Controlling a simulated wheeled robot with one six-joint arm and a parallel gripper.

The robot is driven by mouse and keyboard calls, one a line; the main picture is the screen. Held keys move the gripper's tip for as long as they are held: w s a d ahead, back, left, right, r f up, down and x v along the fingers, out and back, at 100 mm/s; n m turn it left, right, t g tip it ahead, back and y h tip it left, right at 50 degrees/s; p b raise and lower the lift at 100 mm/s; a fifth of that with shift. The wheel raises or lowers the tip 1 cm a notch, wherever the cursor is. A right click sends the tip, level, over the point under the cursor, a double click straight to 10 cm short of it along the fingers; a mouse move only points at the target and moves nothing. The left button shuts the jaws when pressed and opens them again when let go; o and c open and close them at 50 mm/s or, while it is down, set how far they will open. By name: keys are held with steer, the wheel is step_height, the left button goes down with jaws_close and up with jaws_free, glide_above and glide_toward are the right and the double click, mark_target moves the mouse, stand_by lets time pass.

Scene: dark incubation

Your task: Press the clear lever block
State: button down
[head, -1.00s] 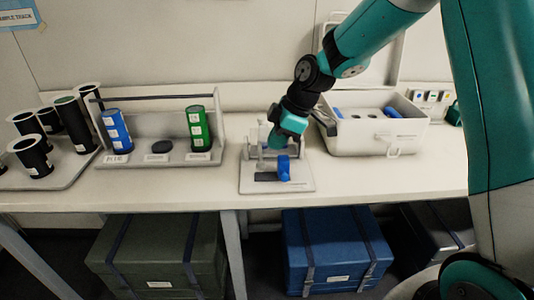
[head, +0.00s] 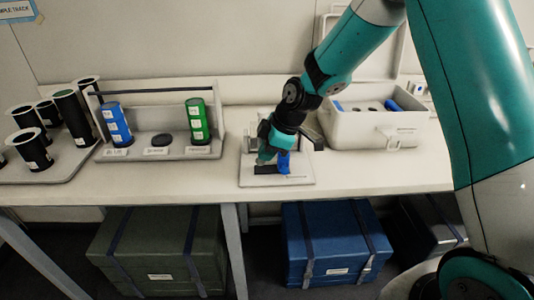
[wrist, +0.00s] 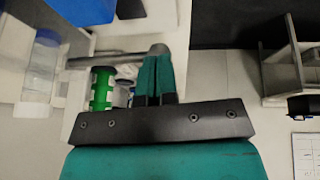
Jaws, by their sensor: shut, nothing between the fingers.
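The lever device stands on a pale base plate (head: 302,181) near the table's front edge, with a blue part (head: 283,163) and a dark strip (head: 265,170). In the head view its clear block is mostly hidden behind my gripper (head: 265,157), whose tips are low over the plate, beside the blue part. The fingers are shut and empty. I cannot tell whether they touch the rod.
A rack with a blue canister (head: 117,125) and a green canister (head: 197,122) stands to the left. An open pale case (head: 375,133) stands close on the right.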

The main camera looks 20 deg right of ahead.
steer(key=shift+t, duration=0.3)
steer(key=f+b, duration=0.4)
steer(key=shift+s+a+f, duration=0.15)
steer(key=shift+s+f, duration=0.15)
steer(key=shift+s, duration=0.1)
steer(key=shift+s+f, duration=0.1)
steer(key=shift+s, duration=0.1)
steer(key=s+v, duration=0.2)
steer(key=v, duration=1.2)
steer(key=shift+a, duration=0.35)
steer(key=shift+f+p, duration=0.1)
steer(key=shift+p, duration=0.2)
